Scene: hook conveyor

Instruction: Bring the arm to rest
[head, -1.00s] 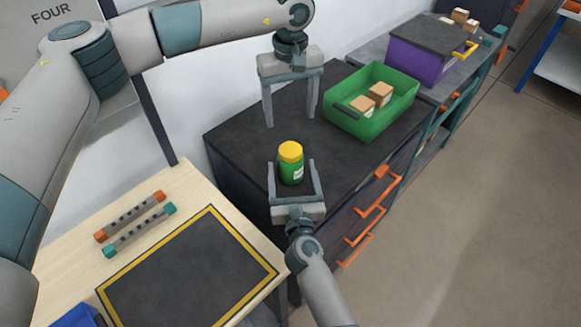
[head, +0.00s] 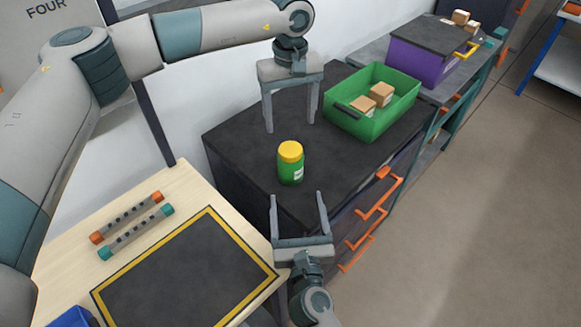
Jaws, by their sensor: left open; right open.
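My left gripper (head: 291,112) is open and empty, fingers pointing down over the back of the dark countertop (head: 240,140), left of the green crate. My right gripper (head: 299,198) is open and empty at the front edge of the dark cabinet. Its fingers point up the picture toward a green jar (head: 290,170) with a yellow lid. The jar stands upright on the countertop, clear of both grippers.
A green crate (head: 375,128) holding small cardboard boxes (head: 381,94) stands on the countertop. A purple bin (head: 418,66) is behind it. Orange handles (head: 372,205) stick out from the cabinet front. A wooden table (head: 187,190) with a yellow-bordered dark mat (head: 180,275) is at lower left.

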